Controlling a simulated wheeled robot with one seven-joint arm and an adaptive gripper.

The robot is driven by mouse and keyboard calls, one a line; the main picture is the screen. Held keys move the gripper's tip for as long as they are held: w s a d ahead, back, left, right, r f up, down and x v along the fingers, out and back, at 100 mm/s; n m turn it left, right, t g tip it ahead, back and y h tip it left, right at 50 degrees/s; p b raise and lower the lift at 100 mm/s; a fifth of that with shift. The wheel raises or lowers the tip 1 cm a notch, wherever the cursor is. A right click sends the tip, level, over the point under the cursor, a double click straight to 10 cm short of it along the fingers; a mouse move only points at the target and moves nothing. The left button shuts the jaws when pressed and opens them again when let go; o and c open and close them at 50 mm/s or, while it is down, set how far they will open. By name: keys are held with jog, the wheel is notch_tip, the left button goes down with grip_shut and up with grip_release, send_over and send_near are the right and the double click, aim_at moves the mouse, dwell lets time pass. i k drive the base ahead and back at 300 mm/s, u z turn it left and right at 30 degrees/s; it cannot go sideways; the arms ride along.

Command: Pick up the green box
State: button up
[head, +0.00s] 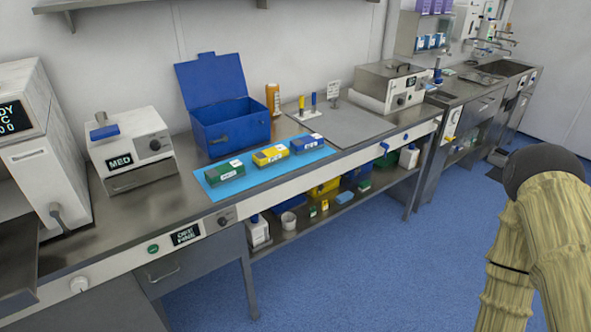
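The green box (226,171) lies on the left part of a light blue mat (240,185) on the steel worktop. It is a small flat box with a white label on its side and a pale patch on top. A yellow box (270,155) lies to its right, and a blue box (306,144) lies beyond that; the three are apart in a row. The green box is unobstructed in the head view. My gripper is not in view.
An open blue bin (228,132) stands just behind the mat. A white MED device (131,150) stands left of it on the worktop (150,212). An orange bottle (272,101) and a grey board (345,125) are to the right. The blue floor (370,260) in front is clear.

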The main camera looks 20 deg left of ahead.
aim_at(218, 176)
jog(key=z, duration=0.8)
jog(key=i, duration=0.55)
jog(key=u, duration=2.65)
